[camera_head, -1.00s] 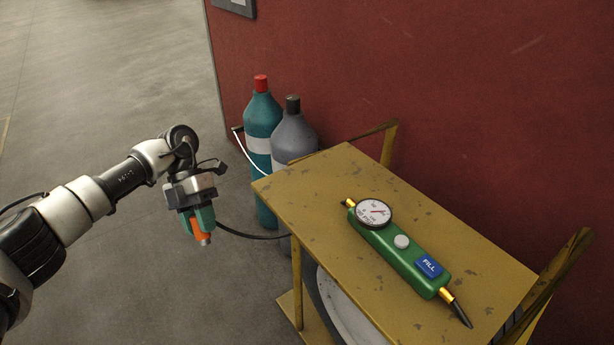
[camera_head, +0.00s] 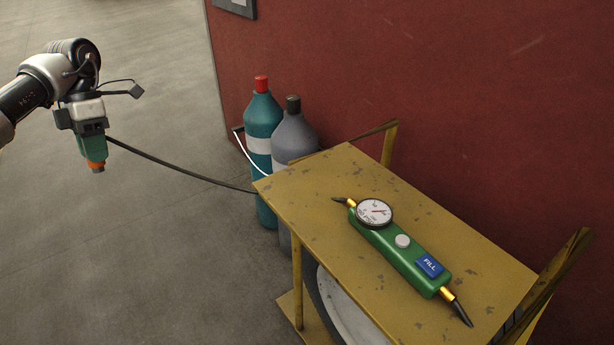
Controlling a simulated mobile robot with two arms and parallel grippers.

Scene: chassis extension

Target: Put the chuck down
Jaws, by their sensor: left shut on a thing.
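My left gripper (camera_head: 92,150) is at the upper left, pointing down and shut on the chuck. The chuck (camera_head: 97,166) shows as an orange piece with a grey metal tip below the green fingers; its upper part is hidden between them. It hangs in the air over the grey floor, clear of the cart. A black hose (camera_head: 180,170) runs from beside the gripper, sagging, to the cart's left corner. A green inflator (camera_head: 395,255) with a round dial gauge (camera_head: 374,212) and a blue FILL button lies on the cart top. My right gripper is not in view.
The worn yellow cart (camera_head: 310,195) has raised rails at its back and right. A teal bottle (camera_head: 263,118) and a grey bottle (camera_head: 295,135) stand behind its left corner. A red wall (camera_head: 400,70) rises behind. Open floor (camera_head: 150,250) lies to the left.

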